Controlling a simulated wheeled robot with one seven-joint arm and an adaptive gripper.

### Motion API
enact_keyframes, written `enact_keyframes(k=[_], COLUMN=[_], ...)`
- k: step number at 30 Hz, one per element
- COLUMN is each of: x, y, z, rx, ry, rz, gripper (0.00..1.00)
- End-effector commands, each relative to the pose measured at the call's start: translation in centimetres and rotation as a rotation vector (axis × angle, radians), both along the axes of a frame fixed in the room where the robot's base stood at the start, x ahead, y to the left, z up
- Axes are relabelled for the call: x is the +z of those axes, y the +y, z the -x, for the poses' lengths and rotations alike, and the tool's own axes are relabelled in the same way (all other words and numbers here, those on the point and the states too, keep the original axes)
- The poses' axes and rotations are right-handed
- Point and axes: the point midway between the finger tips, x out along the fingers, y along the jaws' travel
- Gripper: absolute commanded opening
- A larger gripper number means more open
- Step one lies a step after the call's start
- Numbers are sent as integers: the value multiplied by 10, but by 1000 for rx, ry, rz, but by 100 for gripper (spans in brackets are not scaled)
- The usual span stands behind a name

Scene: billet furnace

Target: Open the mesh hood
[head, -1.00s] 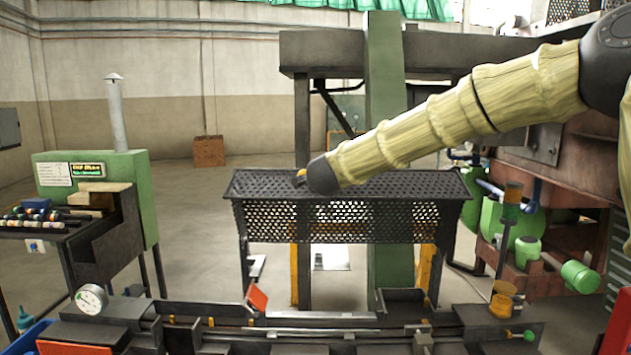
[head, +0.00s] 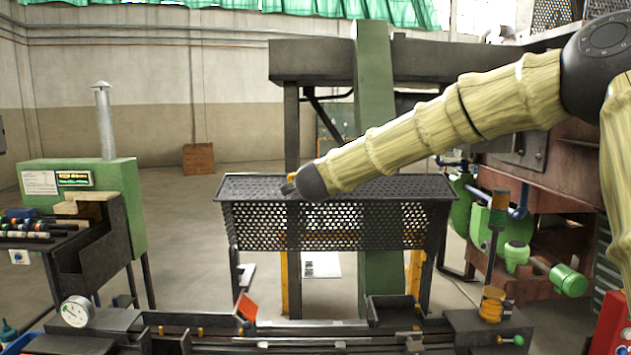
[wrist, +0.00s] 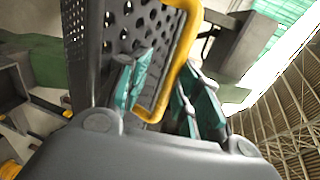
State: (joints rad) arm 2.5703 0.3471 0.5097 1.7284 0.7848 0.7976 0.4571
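The mesh hood (head: 335,226) is a black perforated box cover on dark legs in the middle of the head view, with its top level. In the wrist view, its perforated panel (wrist: 128,28) fills the upper left, and a yellow handle (wrist: 188,38) runs along it. My gripper (wrist: 162,78) has its teal fingers spread apart, with the handle's lower part between them. I cannot tell whether either finger touches the handle. In the head view, my gripper (head: 288,187) is mostly hidden behind my rounded dark wrist, at the hood's top, left of its middle.
A green post (head: 375,100) stands behind the hood. A dark rail bench (head: 300,335) with a red flap (head: 246,307) and a gauge (head: 77,311) crosses the front. A green cabinet (head: 125,200) stands left. Reddish machinery (head: 545,195) stands right. Open floor lies between cabinet and hood.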

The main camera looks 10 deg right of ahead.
Motion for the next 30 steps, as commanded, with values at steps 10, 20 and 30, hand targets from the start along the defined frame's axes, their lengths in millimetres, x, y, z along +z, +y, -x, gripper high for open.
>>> enact_keyframes(k=[10,20,30], x=[9,21,25], y=[9,19,22], z=[42,95,115], rx=[2,1,0], ry=[1,-1,-1], rz=[-1,0,0], gripper=[34,34,34])
